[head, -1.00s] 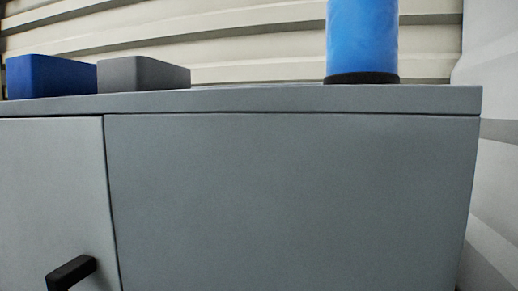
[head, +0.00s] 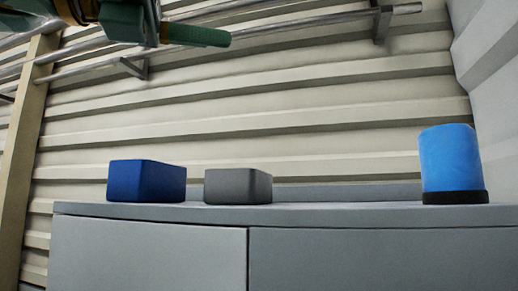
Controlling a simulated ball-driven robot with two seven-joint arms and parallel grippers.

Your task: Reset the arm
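Neither of my grippers can be made out in the head view. A dark green mechanical part with a short rounded end (head: 200,36) comes in at the top left. I cannot tell whether it belongs to one of my arms, and its upper part is cut off by the frame edge.
A grey cabinet (head: 150,245) fills the bottom. On its top stand a blue box (head: 146,181), a grey box (head: 238,186) and a blue cylinder with a black base (head: 450,160). Metal rails (head: 300,28) run along the ribbed wall (head: 320,110) above.

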